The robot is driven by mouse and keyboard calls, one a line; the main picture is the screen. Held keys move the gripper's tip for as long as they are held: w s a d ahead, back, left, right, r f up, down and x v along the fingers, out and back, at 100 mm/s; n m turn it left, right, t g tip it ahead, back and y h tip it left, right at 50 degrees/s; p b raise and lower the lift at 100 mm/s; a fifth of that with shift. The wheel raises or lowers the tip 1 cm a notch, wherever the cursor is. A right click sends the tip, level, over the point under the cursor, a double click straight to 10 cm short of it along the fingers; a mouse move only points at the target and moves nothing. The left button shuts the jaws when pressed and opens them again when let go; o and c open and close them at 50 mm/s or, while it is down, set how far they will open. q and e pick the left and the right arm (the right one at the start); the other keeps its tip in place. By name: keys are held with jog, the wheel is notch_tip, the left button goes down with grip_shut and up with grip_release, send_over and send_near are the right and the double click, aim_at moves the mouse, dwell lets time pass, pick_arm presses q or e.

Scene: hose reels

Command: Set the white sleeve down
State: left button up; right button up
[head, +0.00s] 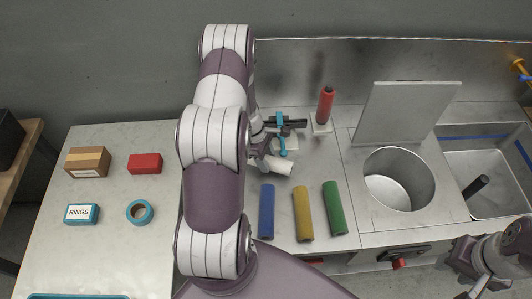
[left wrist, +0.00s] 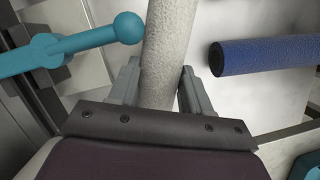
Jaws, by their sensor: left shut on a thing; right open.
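My left gripper (head: 262,161) is shut on the white sleeve, which also shows between the two fingers in the left wrist view (left wrist: 169,45). I cannot tell whether the sleeve touches the counter. My right gripper (head: 474,288) is at the lower right of the head view, open, well away from the sleeve and partly cut off.
Blue (head: 267,211), yellow (head: 303,213) and green (head: 334,208) sleeves lie in front of the white one. A dark fixture with a teal lever (head: 281,146) is close behind it. An open round bin (head: 399,180) is right.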

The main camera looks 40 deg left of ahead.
aim_at(266, 157)
pick_arm(q)
jog(key=shift+w+a+f+p, duration=0.35)
jog(key=shift+w+a+f, duration=0.25)
jog(key=shift+w+f, duration=0.15)
jog(key=shift+w+a+f, duration=0.2)
jog(key=shift+f, duration=0.15)
jog(key=o, duration=0.8)
jog(key=shift+s+d, duration=0.1)
